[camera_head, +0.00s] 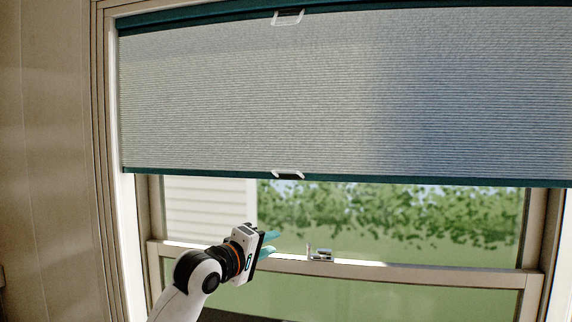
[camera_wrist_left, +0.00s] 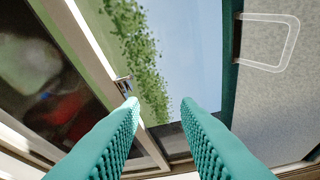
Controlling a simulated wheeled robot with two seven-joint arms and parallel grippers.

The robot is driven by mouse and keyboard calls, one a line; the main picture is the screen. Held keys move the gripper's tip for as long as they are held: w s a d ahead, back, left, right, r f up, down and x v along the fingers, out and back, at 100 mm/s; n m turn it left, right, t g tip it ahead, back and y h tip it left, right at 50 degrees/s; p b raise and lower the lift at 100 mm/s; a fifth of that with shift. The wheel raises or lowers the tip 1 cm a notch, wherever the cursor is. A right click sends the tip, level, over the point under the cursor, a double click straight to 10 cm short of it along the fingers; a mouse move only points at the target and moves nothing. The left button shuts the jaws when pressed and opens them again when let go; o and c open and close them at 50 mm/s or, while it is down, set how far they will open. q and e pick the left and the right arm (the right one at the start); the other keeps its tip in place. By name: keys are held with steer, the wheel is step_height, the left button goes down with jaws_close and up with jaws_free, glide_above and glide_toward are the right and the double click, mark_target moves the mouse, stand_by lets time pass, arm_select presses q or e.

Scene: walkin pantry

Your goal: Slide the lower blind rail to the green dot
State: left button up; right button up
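The lower blind rail (camera_head: 420,181) is a teal bar along the bottom edge of the grey pleated blind, with a small pale handle (camera_head: 288,174) near its left-middle. In the left wrist view the rail (camera_wrist_left: 230,60) runs down the right side, with the handle outline (camera_wrist_left: 268,42) at upper right. My left gripper (camera_head: 270,243) is below the handle and slightly left of it, apart from the rail. Its teal ribbed fingers (camera_wrist_left: 159,103) are spread with nothing between them. I see no green dot in either view. My right gripper is not in view.
A teal upper rail (camera_head: 400,10) with its own handle (camera_head: 288,17) runs along the top. A window sash bar (camera_head: 420,273) with a metal latch (camera_head: 321,255) lies close to my left gripper. The window's left frame (camera_head: 112,230) stands beyond the blind's edge.

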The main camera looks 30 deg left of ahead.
mark_target(285, 172)
arm_select(q)
steer(key=s+a+r+n+t, duration=0.1)
steer(key=s+r, duration=0.1)
steer(key=r, duration=0.5)
steer(key=s+r+n+t, duration=0.1)
steer(key=s+r, duration=0.1)
steer(key=r, duration=0.4)
steer(key=shift+h, duration=0.4)
steer(key=w+p, duration=0.2)
steer(key=w, duration=0.1)
steer(key=w+r+p, duration=0.1)
steer(key=w+p, duration=0.1)
steer(key=w, duration=0.2)
steer(key=w+d+r+p, duration=0.1)
steer(key=w+p, duration=0.1)
steer(key=w, duration=0.2)
steer(key=shift+w+p, duration=0.15)
steer(key=shift+p, duration=0.15)
steer(key=shift+w+d, duration=0.15)
steer(key=shift+w, duration=0.25)
steer(key=shift+w+f, duration=0.1)
jaws_close()
